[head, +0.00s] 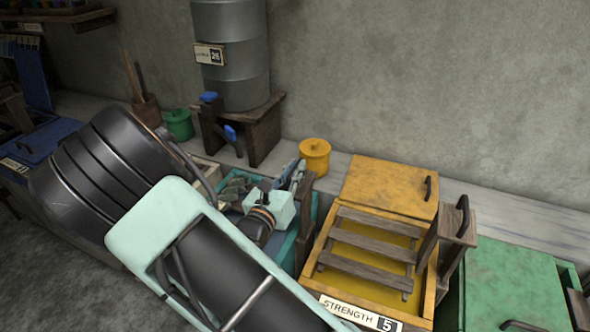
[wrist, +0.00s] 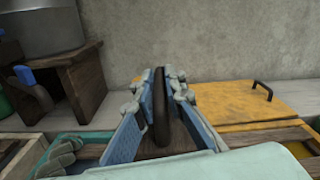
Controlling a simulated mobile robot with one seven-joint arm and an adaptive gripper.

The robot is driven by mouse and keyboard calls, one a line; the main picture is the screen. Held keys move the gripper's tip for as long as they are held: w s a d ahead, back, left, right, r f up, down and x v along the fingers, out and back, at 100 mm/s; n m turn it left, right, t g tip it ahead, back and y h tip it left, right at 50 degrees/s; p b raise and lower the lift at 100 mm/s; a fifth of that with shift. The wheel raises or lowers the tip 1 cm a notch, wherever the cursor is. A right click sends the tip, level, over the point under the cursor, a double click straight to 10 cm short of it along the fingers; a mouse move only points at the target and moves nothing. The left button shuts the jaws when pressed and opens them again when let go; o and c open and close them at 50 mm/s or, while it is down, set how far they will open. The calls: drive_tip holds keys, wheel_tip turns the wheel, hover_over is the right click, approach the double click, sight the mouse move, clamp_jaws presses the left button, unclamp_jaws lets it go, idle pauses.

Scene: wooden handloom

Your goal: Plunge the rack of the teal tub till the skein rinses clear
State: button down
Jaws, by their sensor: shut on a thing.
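The teal tub (head: 286,256) stands left of the yellow tub, largely hidden behind my arm in the head view. Its teal rim also shows in the wrist view (wrist: 88,137). My gripper (wrist: 160,88) is shut on a dark upright handle (wrist: 162,115), which rises from a brown wooden piece at the tub's right side. In the head view my gripper (head: 292,175) is over the tub's right part. A lumpy grey-green bundle (head: 236,187), seemingly the skein, shows at the tub's left; it also shows in the wrist view (wrist: 60,156). The water's colour cannot be made out.
The yellow tub (head: 318,275), with its slatted rack and a sign reading "STRENGTH 5", adjoins on the right. A green-lidded tub (head: 510,285) stands further right. A metal drum (head: 232,60) on a wooden stand and a yellow pot (head: 314,157) are behind.

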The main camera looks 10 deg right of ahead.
drive_tip(key=shift+r+p, duration=0.4)
drive_tip(key=shift+r, duration=0.55)
drive_tip(key=c, duration=2)
unclamp_jaws()
drive_tip(key=shift+s, duration=0.1)
drive_tip(key=shift+s+a, duration=0.2)
drive_tip(key=v, duration=1.1)
drive_tip(key=shift+s, duration=0.15)
